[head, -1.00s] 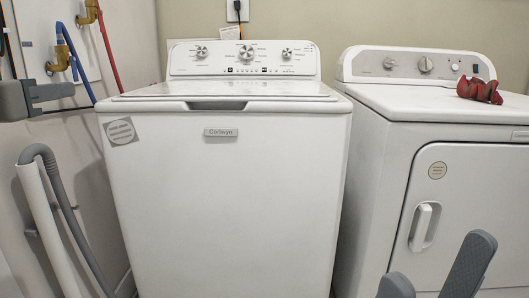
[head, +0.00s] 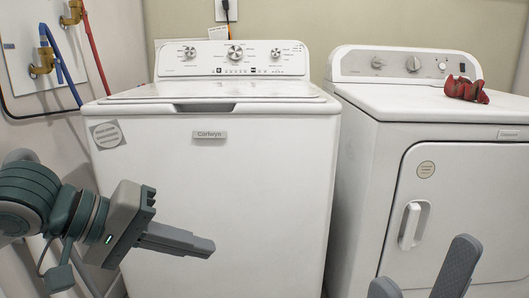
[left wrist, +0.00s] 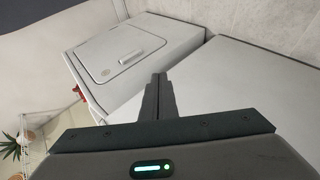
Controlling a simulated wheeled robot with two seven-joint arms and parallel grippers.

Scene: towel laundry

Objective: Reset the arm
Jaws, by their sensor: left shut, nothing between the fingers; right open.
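My left arm comes in from the left in the head view. Its gripper (head: 180,240) is in front of the lower left part of the white top-loading washer (head: 215,210), pointing right, shut and empty. In the left wrist view its fingers (left wrist: 157,98) are together with nothing between them. My right gripper (head: 420,280) shows at the bottom right edge of the head view, in front of the dryer (head: 365,190). Its two fingers are apart and empty, and the rest of that arm is out of view.
The washer lid (head: 210,93) is closed. The dryer door (head: 460,200) is shut. A red cloth-like item (head: 466,89) lies on top of the dryer. Pipes and hoses (head: 70,45) run along the wall at the left. A plant (left wrist: 10,148) shows in the left wrist view.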

